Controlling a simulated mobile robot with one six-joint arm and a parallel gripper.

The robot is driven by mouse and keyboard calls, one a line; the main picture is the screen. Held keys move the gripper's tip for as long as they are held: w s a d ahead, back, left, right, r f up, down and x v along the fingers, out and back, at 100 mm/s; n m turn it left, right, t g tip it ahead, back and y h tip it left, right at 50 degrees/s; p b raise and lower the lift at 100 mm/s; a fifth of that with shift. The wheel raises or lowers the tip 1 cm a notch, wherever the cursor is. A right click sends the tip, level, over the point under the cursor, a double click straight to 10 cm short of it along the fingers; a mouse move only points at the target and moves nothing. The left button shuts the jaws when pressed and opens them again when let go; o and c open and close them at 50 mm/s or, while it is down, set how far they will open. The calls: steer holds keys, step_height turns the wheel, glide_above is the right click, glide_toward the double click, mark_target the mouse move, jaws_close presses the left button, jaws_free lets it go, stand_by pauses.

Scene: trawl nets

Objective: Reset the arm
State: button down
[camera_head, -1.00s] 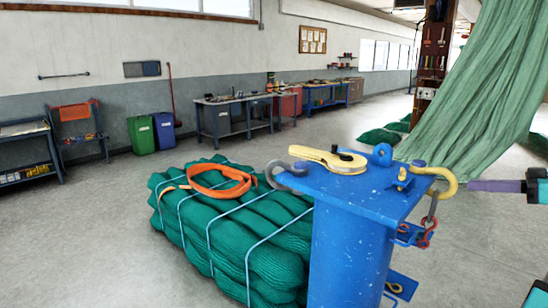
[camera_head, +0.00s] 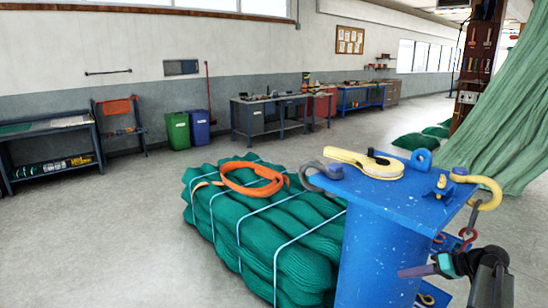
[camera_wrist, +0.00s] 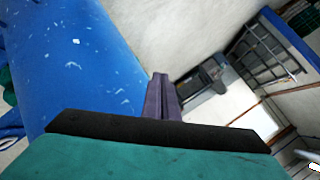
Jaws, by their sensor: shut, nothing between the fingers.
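My gripper (camera_head: 416,271) is at the lower right in the head view, beside the blue post. Its purple fingers are together and hold nothing. In the wrist view the closed fingers (camera_wrist: 163,97) point up the picture, with the blue post (camera_wrist: 75,60) to their left. In the head view the post (camera_head: 385,240) carries a flat blue top plate with a yellow block (camera_head: 365,162) on it. A yellow hook (camera_head: 488,190) and a grey shackle (camera_head: 322,174) hang at its edges.
A strapped green net bundle (camera_head: 300,255) with an orange strap (camera_head: 262,188) on top lies left of the post. A green net (camera_head: 500,140) hangs at the right. Workbenches (camera_head: 280,116) and two bins (camera_head: 178,131) stand along the wall. The floor at left is clear.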

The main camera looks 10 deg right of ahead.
steer(key=s+a+f+m+g+h, duration=0.1)
steer(key=s+a+f+g, duration=0.3)
steer(key=a+f, duration=0.9)
steer(key=s+a+f+m+g+h, duration=0.1)
steer(key=s+a+f+g, duration=0.2)
steer(key=a+f, duration=1)
steer(key=s+a+f+n+g+h, duration=0.1)
steer(key=s+a+f+g+h, duration=0.2)
steer(key=s+f, duration=0.6)
steer(key=s+a+f+g+h, duration=0.2)
steer(key=s+a+f, duration=0.3)
steer(key=s+f, duration=0.5)
steer(key=s+h, duration=0.1)
steer(key=s, duration=0.5)
steer(key=shift+s+a+n+g+h, duration=0.25)
steer(key=shift+s+n+g+h, duration=0.05)
steer(key=shift+n+g, duration=0.1)
steer(key=c, duration=2.5)
jaws_free()
